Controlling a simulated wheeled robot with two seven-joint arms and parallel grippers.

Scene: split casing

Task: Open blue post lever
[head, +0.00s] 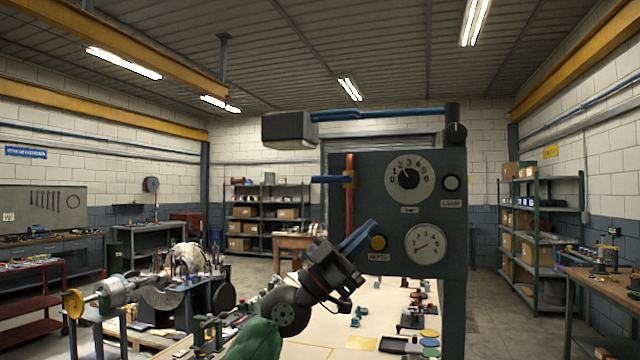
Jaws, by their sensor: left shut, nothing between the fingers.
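A short blue lever (326,179) sticks out to the left, level, from a brass-coloured valve body (350,180). The valve sits on a red upright pipe (350,218) at the left edge of a dark panel (375,205). The lever lies across the line of the pipe. My left gripper (369,226) comes up from below, with its blue fingers closed together and empty. In the picture it is below and right of the lever, in front of the panel's lower left part, and apart from the lever. My right gripper is not in view.
The panel carries an upper dial (408,178), a lower gauge (425,243), a yellow button (378,243) and a pale button (451,183). Above, a blue bar (380,114) joins a post (453,125) to a grey box (289,129). A bench (310,322) holds small parts below.

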